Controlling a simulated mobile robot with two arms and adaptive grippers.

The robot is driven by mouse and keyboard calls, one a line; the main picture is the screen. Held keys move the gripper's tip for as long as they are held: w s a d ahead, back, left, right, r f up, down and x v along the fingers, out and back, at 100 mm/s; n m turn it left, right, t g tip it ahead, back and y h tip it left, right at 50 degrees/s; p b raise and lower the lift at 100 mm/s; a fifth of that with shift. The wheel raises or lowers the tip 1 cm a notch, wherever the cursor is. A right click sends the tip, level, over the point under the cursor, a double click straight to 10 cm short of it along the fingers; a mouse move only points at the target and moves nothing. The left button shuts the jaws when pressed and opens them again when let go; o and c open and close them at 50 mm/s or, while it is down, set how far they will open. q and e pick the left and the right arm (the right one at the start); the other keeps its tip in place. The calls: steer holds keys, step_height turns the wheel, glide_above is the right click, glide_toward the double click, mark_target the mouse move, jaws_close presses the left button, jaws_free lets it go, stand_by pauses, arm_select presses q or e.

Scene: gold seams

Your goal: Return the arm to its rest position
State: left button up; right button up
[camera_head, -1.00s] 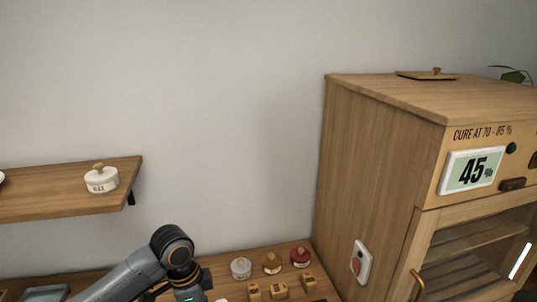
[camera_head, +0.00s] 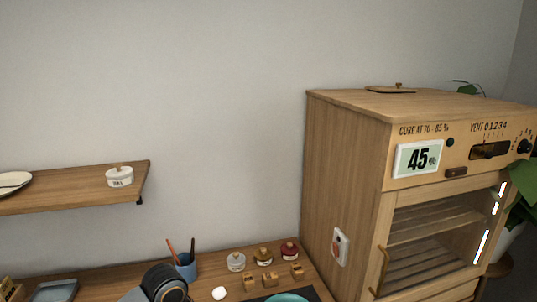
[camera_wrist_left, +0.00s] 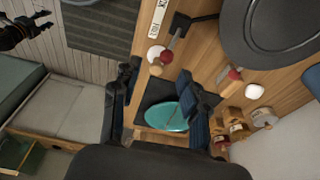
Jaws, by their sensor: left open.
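My left arm (camera_head: 163,283) comes in at the bottom of the head view, where only a dark joint and a grey link show and its gripper is out of frame. In the left wrist view my left gripper (camera_wrist_left: 158,76) is open, its dark fingers apart with nothing held between them. A teal dish (camera_wrist_left: 165,117) on a dark mat lies beyond the fingers. A small black claw-like shape (camera_wrist_left: 25,30) at the upper left of the wrist view looks like my right gripper; its jaw state is unclear.
The wooden cabinet (camera_head: 340,150) stands at the right, its display reading 45. Lidded jars (camera_head: 263,257), small wooden blocks (camera_head: 270,279) and a blue cup with tools (camera_head: 186,267) are on the worktop. A wall shelf (camera_head: 80,190) holds a white pot (camera_head: 119,177).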

arm_select(q)
steer(key=s+d+f+n+t+h, duration=0.1)
steer(key=s+d+f+n, duration=0.15)
steer(key=s, duration=0.35)
steer(key=s+d+f+n+t+h, duration=0.1)
steer(key=s+d+f+n, duration=0.15)
steer(key=s+f, duration=0.2)
steer(key=s+a+n+y, duration=0.4)
steer(key=s+a+n, duration=0.4)
steer(key=s+a, duration=0.4)
step_height(320, 180, down, 28)
steer(key=s+d+b, duration=0.1)
steer(key=s+b, duration=0.1)
steer(key=b, duration=0.1)
steer(key=s+a+f+g+b, duration=0.1)
steer(key=s+a+f, duration=0.1)
steer(key=s+f, duration=1.4)
step_height(320, 180, down, 3)
steer(key=shift+s+a+f+m+g+b, duration=0.1)
steer(key=shift+s+a+m+g+b, duration=0.05)
steer(key=shift+a+m+g+b, duration=0.25)
arm_select(e)
steer(key=f, duration=0.5)
steer(key=shift+s, duration=0.25)
